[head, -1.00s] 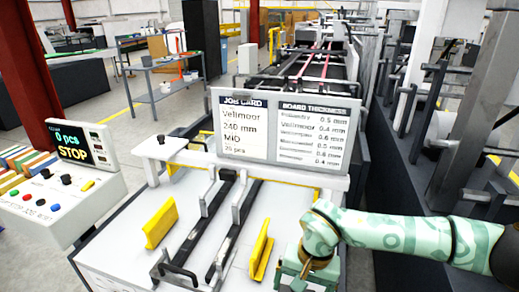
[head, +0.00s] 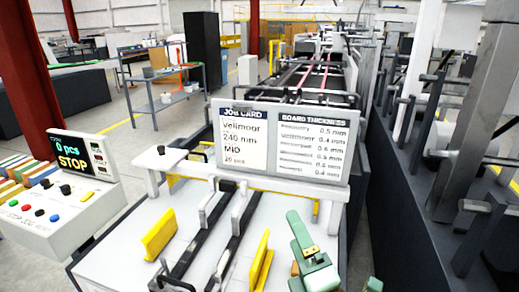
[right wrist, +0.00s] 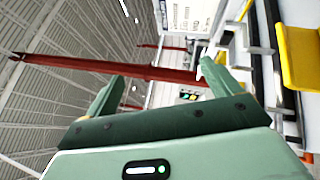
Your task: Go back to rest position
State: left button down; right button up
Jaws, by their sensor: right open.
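My right gripper (head: 307,250) is pale green and shows in the head view over the right part of the white feeder table (head: 120,262), right of the yellow guides. In the right wrist view its two fingers (right wrist: 161,92) stand wide apart with nothing between them. It is open and empty. Whether it touches the table cannot be told. My left gripper is out of view.
The job card and board thickness sign (head: 280,142) stands behind the table. A control box (head: 62,205) reading "0 pcs STOP" is at the left. Yellow guides (head: 158,234) and dark rails (head: 232,240) are on the table. Dark machinery (head: 400,235) lies along the right.

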jog(key=s+d+f+m+g+h, duration=0.3)
jog(key=d+f+m+h, duration=0.2)
jog(key=d+f+m, duration=0.15)
jog(key=s+d+f+m+g+h, duration=0.3)
jog(key=d+f+m+h, duration=0.15)
jog(key=d+f, duration=0.3)
jog(key=s+d+f+m+g+h, duration=0.2)
jog(key=s+d+f+m+g, duration=0.55)
jog(key=s, duration=0.55)
jog(key=s+a+f+g+y+p, duration=0.1)
jog(key=s+a+f+y+p, duration=0.1)
jog(key=f, duration=0.8)
jog(key=s+a+f+g+y+p, duration=0.1)
jog(key=f+g+y+p, duration=0.1)
jog(key=f, duration=0.9)
jog(key=s+f+m+g+p, duration=0.1)
jog(key=s+f, duration=0.5)
jog(key=s, duration=0.3)
jog(key=s+f+m+g+y+p, duration=0.1)
jog(key=s+f+p, duration=0.1)
jog(key=s+f, duration=0.4)
jog(key=s, duration=0.4)
jog(key=shift+s+a+f, duration=0.15)
jog(key=shift+s+f, duration=0.05)
jog(key=shift+c, duration=0.2)
